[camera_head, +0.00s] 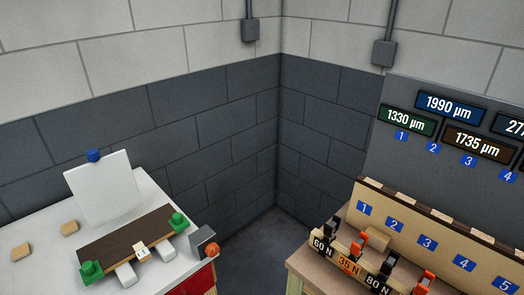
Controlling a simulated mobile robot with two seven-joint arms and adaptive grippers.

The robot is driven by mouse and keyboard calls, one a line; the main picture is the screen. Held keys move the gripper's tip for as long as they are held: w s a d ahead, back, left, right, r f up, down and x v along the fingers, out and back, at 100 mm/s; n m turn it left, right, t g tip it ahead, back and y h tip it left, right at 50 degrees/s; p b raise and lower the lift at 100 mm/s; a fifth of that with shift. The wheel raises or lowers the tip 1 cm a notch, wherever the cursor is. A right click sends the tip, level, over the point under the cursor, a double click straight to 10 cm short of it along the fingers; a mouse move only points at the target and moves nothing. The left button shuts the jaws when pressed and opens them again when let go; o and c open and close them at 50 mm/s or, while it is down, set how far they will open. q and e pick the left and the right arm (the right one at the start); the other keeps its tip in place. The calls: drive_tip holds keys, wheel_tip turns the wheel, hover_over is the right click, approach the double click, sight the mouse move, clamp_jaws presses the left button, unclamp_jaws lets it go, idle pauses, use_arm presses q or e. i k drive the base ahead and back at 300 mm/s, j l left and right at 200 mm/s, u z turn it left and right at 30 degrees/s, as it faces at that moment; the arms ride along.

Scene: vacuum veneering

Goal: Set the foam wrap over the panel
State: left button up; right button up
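A white sheet (104,190), which looks like the foam wrap, stands upright and slightly tilted on the white table at the left. A blue knob (93,155) sits at its top edge. In front of it lies a long dark brown panel (125,238), apart from the table top on pale supports (125,273). Green blocks (91,271) sit at both panel ends, and a small cream tag (141,250) is at its front edge. The sheet's lower edge is close behind the panel; I cannot tell if they touch. Neither of my grippers is in view.
Two small tan blocks (22,252) lie on the white table (40,280). A grey box with an orange button (211,249) is at its right corner. A right-hand bench holds labelled clamps (349,262) and a numbered board (430,240), below displays (449,106). A floor gap separates both.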

sight(106, 189)
drive_tip(key=u, duration=1.3)
